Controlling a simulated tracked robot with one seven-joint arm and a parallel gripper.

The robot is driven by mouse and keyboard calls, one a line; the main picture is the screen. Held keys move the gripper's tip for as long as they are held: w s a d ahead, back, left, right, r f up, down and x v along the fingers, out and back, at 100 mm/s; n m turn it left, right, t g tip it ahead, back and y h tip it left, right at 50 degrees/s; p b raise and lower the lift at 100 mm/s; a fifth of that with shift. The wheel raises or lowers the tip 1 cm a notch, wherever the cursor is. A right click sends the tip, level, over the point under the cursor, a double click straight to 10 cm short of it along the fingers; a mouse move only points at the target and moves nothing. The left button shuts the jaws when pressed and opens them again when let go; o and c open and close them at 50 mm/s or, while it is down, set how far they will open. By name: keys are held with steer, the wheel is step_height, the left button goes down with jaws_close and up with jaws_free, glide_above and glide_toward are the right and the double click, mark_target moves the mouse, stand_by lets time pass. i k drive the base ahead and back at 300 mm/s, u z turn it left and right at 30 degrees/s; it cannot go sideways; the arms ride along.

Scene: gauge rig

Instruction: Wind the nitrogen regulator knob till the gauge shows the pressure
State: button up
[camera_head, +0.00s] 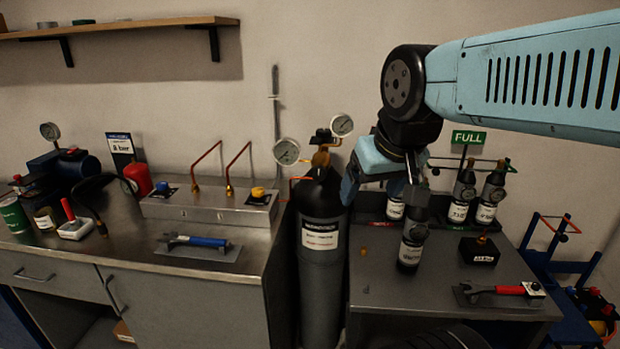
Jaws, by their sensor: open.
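The tall dark gas cylinder (322,285) with a white label stands in the gap between the two benches. On its top is a brass regulator (320,160) with a left gauge (287,151), a right gauge (341,125) and a dark knob-like part (322,136). The gauge readings are too small to make out. My gripper (382,198) is open, pointing down, to the right of the regulator in the picture. Its left finger overlaps the cylinder's right shoulder; I cannot tell whether they touch. A sign (122,147) on the left bench appears to read 8 bar.
The left bench (150,245) holds a valve box (210,207) with two red pipes, a red canister (138,180) and a blue-handled tool (197,241). The right bench (385,290) carries several small bottles, a black block (480,252) and a red-handled tool (500,290).

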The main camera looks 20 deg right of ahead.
mark_target(319, 173)
steer(key=k, duration=1.3)
steer(key=u, duration=0.45)
steer(key=i, duration=0.8)
steer(key=z, duration=0.05)
